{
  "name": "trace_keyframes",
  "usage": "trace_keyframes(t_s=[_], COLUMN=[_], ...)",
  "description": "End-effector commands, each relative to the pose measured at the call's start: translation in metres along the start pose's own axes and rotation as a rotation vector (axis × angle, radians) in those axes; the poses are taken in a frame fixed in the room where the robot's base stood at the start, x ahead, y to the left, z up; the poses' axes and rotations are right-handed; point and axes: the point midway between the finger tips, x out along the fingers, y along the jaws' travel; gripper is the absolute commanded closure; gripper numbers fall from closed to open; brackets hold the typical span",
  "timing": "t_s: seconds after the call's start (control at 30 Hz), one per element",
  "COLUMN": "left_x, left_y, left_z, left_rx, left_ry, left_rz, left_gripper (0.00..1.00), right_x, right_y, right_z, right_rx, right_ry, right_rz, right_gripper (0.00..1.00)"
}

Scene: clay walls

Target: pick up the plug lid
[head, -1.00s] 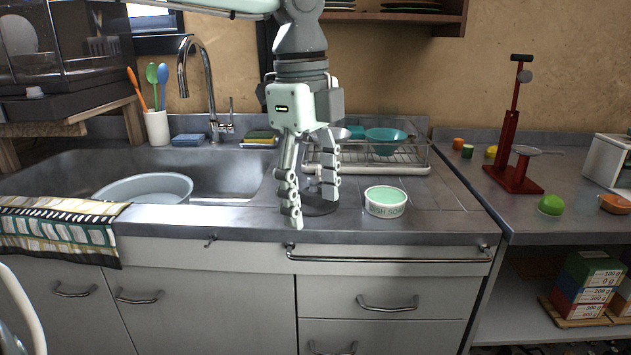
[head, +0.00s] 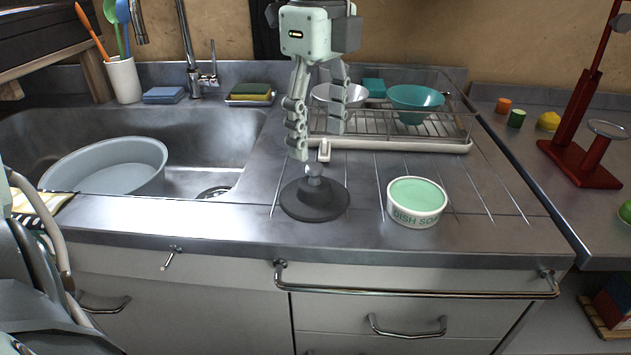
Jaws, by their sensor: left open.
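The plug lid (head: 315,203) is a dark round disc with a small knob on top. It lies flat on the metal counter (head: 360,165), right of the sink. My left gripper (head: 318,143) points down above and slightly behind the plug lid. Its two fingers are apart with nothing between them. The knob shows below the fingertips, and I cannot tell the exact gap. My right gripper is not seen; part of my own body shows at the lower left.
A dish soap tub (head: 416,203) stands right of the plug lid. A dish rack (head: 455,147) with bowls is behind. The sink holds a grey basin (head: 105,168). A blue sponge (head: 164,95) lies at the back. A red stand (head: 580,165) is on the right counter.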

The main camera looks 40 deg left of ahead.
Motion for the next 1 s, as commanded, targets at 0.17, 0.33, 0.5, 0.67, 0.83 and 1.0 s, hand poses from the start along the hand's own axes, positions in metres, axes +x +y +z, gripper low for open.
trace_keyframes(t_s=[0.17,0.33,0.5,0.67,0.83,1.0], left_x=[0.021,0.046,0.064,0.065,0.065,0.065], left_y=[0.001,0.002,0.001,0.001,0.001,0.001], left_z=[0.001,0.004,0.004,0.004,0.004,0.004], left_rx=[0.001,0.000,-0.002,-0.002,-0.002,-0.002], left_ry=[0.003,0.005,0.003,0.002,0.002,0.002], left_rz=[0.003,0.005,0.000,-0.003,-0.002,-0.002], left_gripper=[0.35,0.35,0.35,0.35,0.46,0.67], right_x=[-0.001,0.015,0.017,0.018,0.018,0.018], right_y=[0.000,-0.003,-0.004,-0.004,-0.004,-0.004], right_z=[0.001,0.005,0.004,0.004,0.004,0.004], right_rx=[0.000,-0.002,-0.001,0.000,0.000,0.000], right_ry=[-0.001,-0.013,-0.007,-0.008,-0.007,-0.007], right_rz=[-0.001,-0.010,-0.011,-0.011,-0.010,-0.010], right_gripper=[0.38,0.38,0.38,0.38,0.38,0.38])
